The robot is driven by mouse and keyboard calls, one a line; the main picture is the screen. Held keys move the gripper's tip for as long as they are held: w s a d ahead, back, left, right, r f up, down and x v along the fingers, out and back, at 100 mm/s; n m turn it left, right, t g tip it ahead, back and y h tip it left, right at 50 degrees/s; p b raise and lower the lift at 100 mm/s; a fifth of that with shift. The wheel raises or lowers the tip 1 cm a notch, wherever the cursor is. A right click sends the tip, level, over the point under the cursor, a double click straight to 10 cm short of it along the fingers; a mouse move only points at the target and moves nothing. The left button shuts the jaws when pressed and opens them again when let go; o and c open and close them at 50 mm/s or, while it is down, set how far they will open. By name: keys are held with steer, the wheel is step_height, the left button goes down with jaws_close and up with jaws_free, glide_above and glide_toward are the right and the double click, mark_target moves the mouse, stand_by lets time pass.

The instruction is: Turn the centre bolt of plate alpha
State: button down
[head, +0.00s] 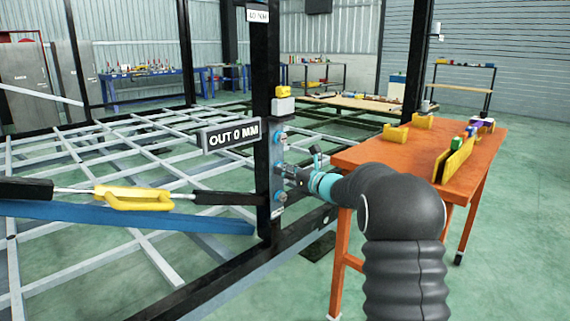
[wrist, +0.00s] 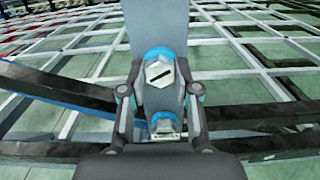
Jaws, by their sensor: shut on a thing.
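Plate alpha appears to be the narrow grey plate (head: 277,152) on the black upright post, with blue bolts one above another. The upper bolt (head: 280,137) and the lower bolt (head: 279,196) are clear of my gripper. My gripper (head: 288,171) reaches in from the right at the height of the centre bolt (head: 279,169). In the wrist view my gripper (wrist: 160,100) has its fingers on both sides of a blue bolt with a pale face and a dark slot (wrist: 159,74), and is shut on it. The fingers partly hide the centre bolt in the head view.
An orange table (head: 400,155) with tools stands right, close behind my arm. Chassis bars (head: 130,155) spread left.

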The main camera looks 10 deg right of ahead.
steer(key=shift+f+m+p, duration=0.2)
steer(key=shift+m+p, duration=1.35)
steer(key=shift+m, duration=4.75)
steer(key=c, duration=0.8)
jaws_free()
steer(key=shift+d, duration=0.15)
steer(key=shift+c, duration=0.2)
steer(key=shift+r, duration=0.15)
